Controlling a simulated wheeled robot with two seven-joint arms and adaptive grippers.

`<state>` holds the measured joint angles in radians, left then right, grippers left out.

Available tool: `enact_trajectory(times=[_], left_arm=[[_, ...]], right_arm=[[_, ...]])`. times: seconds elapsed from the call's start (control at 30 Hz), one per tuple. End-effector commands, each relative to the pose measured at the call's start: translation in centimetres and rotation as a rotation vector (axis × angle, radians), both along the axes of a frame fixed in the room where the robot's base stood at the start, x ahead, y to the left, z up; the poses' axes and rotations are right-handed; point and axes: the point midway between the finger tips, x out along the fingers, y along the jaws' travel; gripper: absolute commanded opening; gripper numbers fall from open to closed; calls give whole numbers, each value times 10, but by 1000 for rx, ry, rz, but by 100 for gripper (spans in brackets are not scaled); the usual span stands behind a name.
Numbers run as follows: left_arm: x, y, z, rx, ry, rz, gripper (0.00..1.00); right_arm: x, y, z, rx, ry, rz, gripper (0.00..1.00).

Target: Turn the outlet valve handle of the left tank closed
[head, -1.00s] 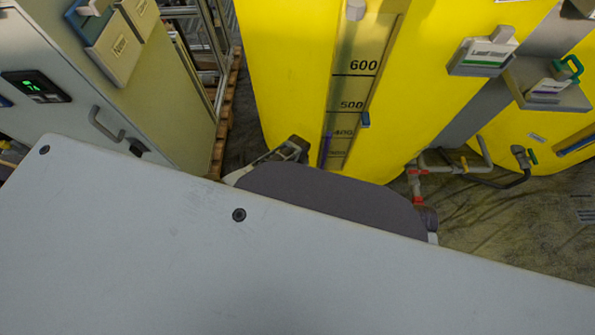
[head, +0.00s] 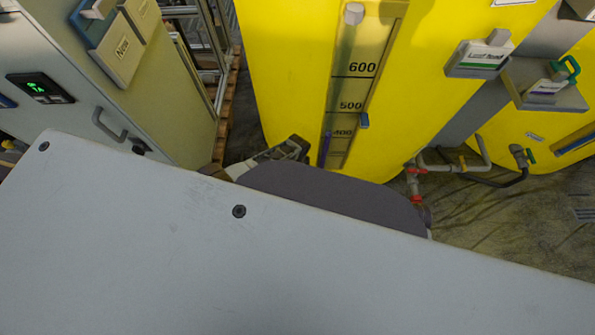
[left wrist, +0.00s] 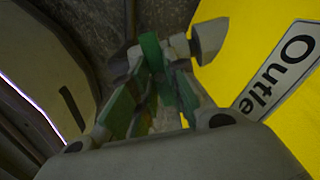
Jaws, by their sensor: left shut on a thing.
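The left tank is a large yellow body (head: 290,70) in the middle of the head view, with a level scale on its front. In the left wrist view its yellow wall (left wrist: 255,35) fills the upper right, with a partly cut-off "Outlet" label (left wrist: 285,75). The green outlet valve handle (left wrist: 152,55) shows in the middle of that view, beside a grey valve part (left wrist: 210,40). My left gripper (left wrist: 165,80) is shut on the handle, its fingers hiding part of it. In the head view, my own body hides the valve. My right gripper is not in view.
A grey cabinet (head: 150,100) with a pull handle and green display stands left of the tank. Another yellow tank (head: 540,130) stands at the right. Pipes with red fittings (head: 412,178) run low between the tanks. Open floor (head: 490,220) lies at lower right.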

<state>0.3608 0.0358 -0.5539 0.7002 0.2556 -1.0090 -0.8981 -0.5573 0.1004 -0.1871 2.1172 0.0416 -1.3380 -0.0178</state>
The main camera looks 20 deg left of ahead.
Motion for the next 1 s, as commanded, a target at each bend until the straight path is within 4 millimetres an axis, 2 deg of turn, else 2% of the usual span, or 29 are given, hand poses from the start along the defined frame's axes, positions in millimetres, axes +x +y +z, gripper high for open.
enact_trajectory(times=[0.53, 0.57, 0.7, 1.0], left_arm=[[0, 0, -1, 1, 0, -33, 0], [0, 0, -1, 1, 0, -33, 19], [0, 0, -1, 0, 0, -32, 37], [0, 0, 0, 0, 0, -31, 38]], right_arm=[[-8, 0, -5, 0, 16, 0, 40], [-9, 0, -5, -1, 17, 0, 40], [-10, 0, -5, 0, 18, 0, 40], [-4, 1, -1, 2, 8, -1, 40]])
